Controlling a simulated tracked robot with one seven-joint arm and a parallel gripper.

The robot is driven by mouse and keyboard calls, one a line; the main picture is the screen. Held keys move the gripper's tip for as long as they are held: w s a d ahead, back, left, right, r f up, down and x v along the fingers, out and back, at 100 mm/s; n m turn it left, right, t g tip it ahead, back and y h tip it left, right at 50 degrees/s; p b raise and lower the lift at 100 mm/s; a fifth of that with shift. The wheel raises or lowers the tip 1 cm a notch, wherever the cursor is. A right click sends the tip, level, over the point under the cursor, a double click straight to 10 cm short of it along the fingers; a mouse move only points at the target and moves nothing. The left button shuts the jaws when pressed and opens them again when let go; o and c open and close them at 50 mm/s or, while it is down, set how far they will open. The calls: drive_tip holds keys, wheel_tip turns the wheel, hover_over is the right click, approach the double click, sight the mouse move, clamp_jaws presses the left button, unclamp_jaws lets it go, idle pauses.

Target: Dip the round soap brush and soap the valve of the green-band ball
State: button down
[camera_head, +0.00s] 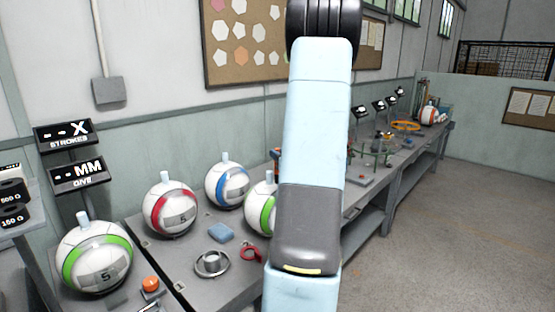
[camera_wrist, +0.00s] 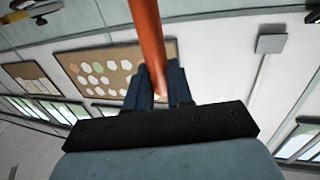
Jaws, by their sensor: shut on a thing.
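In the wrist view my gripper (camera_wrist: 160,82) is shut on an orange-brown round handle (camera_wrist: 149,35). The handle runs out of the top of the picture, so no brush head shows. In the head view my arm hides the gripper. A green-band ball (camera_head: 97,257) stands at the front left, with a pale valve stem (camera_head: 83,217) on top. A second green-band ball (camera_head: 260,203) is partly hidden behind my arm. I cannot make out a soap dish.
A red-band ball (camera_head: 170,208) and a blue-band ball (camera_head: 227,184) stand along the bench. A round metal ring or dish (camera_head: 212,263), a blue pad (camera_head: 221,232), a red tool (camera_head: 250,252) and an orange button (camera_head: 151,284) lie nearby. Floor (camera_head: 470,220) at right is clear.

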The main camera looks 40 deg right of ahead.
drive_tip(key=shift+r, duration=2.65)
drive_tip(key=shift+a, duration=0.1)
